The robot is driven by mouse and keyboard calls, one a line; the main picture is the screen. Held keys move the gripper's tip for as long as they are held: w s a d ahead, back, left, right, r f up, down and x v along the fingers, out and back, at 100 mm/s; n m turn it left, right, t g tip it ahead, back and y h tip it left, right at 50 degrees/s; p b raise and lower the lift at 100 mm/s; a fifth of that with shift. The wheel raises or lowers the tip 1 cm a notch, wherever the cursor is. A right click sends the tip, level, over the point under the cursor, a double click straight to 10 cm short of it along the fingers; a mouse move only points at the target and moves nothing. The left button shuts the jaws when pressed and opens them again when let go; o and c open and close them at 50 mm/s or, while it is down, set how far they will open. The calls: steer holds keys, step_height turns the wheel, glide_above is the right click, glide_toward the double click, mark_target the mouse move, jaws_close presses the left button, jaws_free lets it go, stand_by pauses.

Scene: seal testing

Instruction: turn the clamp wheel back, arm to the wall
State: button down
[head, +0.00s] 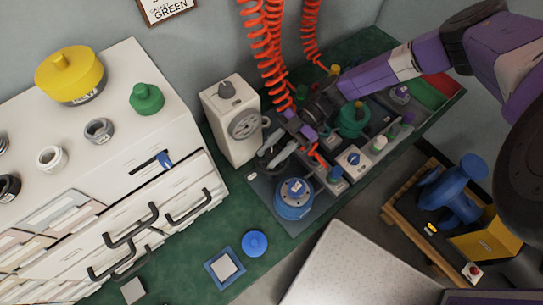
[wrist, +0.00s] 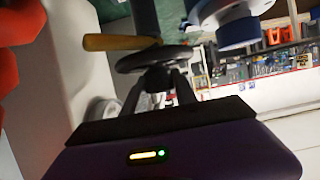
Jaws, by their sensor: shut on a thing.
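The clamp wheel (wrist: 150,58) is a dark round handwheel on a dark upright stem in the wrist view. A yellow-brown handle (wrist: 112,43) sticks out to its left. My gripper (wrist: 160,80) is shut on the near side of the wheel, its two dark fingers close together there. In the head view my gripper (head: 283,138) reaches in from the upper right, beside the white box with a round dial (head: 243,123). The wheel is hard to make out there among grey parts. The exact contact of the fingertips is partly hidden.
A blue valve body (head: 293,200) stands just in front of the gripper; its flange shows in the wrist view (wrist: 230,25). Orange coiled hoses (head: 263,45) hang close by the gripper. A dark tray (head: 292,226) with several fittings lies below my arm. Green bench (head: 190,262) is partly clear.

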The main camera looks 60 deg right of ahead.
steer(key=shift+d+f+n+g+b, duration=0.1)
steer(key=shift+f+n+g+b, duration=0.05)
steer(key=shift+n+g+b, duration=0.6)
steer(key=shift+d+f+n+g+b, duration=0.1)
steer(key=shift+n+g+b, duration=0.45)
steer(key=shift+g, duration=0.4)
steer(key=shift+n, duration=0.3)
steer(key=c, duration=1)
jaws_free()
steer(key=shift+c, duration=0.2)
steer(key=shift+o, duration=0.2)
steer(key=shift+a+r, duration=0.1)
steer(key=b+v, duration=0.1)
steer(key=v, duration=0.6)
steer(key=shift+d, duration=0.4)
steer(key=shift+w+r, duration=0.1)
